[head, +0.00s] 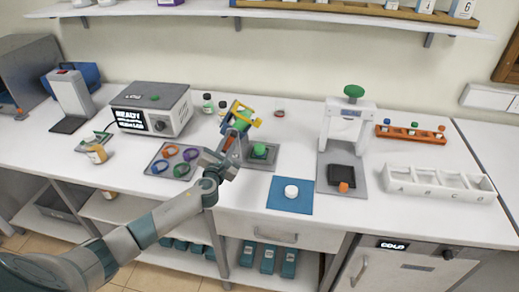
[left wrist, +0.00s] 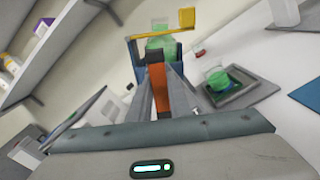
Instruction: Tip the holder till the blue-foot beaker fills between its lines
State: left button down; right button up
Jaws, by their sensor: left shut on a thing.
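My left gripper (head: 230,150) is shut on the orange handle of the holder (head: 236,122). The handle (left wrist: 158,88) stands between the fingers in the left wrist view. The holder has a blue frame and a yellow bar (left wrist: 165,32), carries a vessel with green contents (left wrist: 160,46), and looks tilted in the head view. It is raised above the table. A beaker with green contents (head: 260,151) stands on a grey tray just right of the gripper; it also shows in the left wrist view (left wrist: 217,80). My right gripper is out of view.
A grey mat (head: 151,170) with several coloured rings lies left of the gripper. A blue mat (head: 291,207) with a white piece is at the front. A white press (head: 347,125), a labelled rack (head: 438,193) and a grey instrument (head: 152,106) stand around. A shelf (head: 270,13) runs above.

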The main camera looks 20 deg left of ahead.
pick_arm(q)
jog(key=shift+f+n+b, duration=0.25)
jog(key=shift+n+b, duration=0.25)
jog(key=shift+n, duration=0.6)
jog(key=n, duration=0.2)
jog(key=shift+n+b, duration=0.3)
jog(key=shift+b, duration=0.1)
jog(key=shift+r+n, duration=0.15)
jog(key=shift+n, duration=0.35)
jog(key=c, duration=1.7)
grip_release()
jog(key=shift+r, duration=0.1)
